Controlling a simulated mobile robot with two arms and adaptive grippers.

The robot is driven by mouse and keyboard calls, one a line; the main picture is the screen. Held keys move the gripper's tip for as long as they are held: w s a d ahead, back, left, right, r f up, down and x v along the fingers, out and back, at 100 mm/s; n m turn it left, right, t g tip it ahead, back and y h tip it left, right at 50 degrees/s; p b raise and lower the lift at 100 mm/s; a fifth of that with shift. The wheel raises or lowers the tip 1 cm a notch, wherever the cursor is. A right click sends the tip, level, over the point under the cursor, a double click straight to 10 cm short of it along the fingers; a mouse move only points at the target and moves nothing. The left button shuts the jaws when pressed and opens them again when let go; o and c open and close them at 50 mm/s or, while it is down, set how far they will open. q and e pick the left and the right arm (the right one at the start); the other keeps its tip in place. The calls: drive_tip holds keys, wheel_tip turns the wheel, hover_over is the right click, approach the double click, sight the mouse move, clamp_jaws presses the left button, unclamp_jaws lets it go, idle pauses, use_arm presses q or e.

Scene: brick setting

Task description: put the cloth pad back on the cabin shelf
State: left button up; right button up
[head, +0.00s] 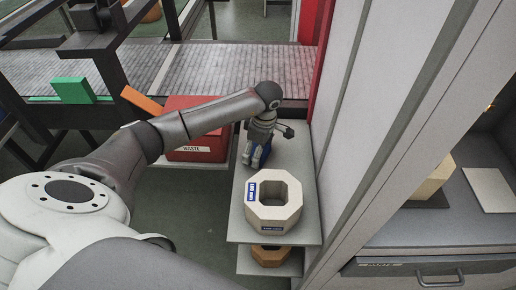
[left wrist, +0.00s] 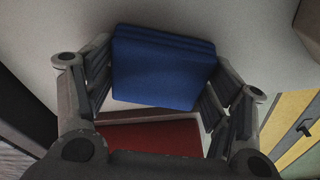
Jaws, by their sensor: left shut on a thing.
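The cloth pad is a thick blue block; in the left wrist view the pad (left wrist: 163,72) lies between the fingers. Pad and gripper are over the far part of the grey shelf (head: 240,222) beside the pale wall. I cannot tell whether the pad touches the shelf. My right gripper is in neither view.
A cream octagonal ring (head: 273,216) with blue labels stands on the shelf's near end. A red WASTE box (head: 196,153) is to the left, partly behind my arm. A lower shelf holds an orange-brown octagonal piece (head: 270,256). A grey counter with a drawer (head: 430,270) is at right.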

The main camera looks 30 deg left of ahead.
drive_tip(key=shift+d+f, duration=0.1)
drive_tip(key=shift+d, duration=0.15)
use_arm(q)
drive_tip(key=shift+f, duration=0.15)
drive_tip(key=o, duration=0.9)
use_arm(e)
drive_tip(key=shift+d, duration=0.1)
use_arm(q)
drive_tip(key=shift+r, duration=0.2)
drive_tip(key=shift+r, duration=0.2)
drive_tip(key=r, duration=0.4)
drive_tip(key=d+r+b, duration=0.1)
drive_tip(key=r, duration=0.2)
drive_tip(key=r+b, duration=0.1)
drive_tip(key=r, duration=0.3)
drive_tip(key=shift+w+d+r, duration=0.1)
drive_tip(key=shift+d+r, duration=0.15)
drive_tip(key=shift+r, duration=0.05)
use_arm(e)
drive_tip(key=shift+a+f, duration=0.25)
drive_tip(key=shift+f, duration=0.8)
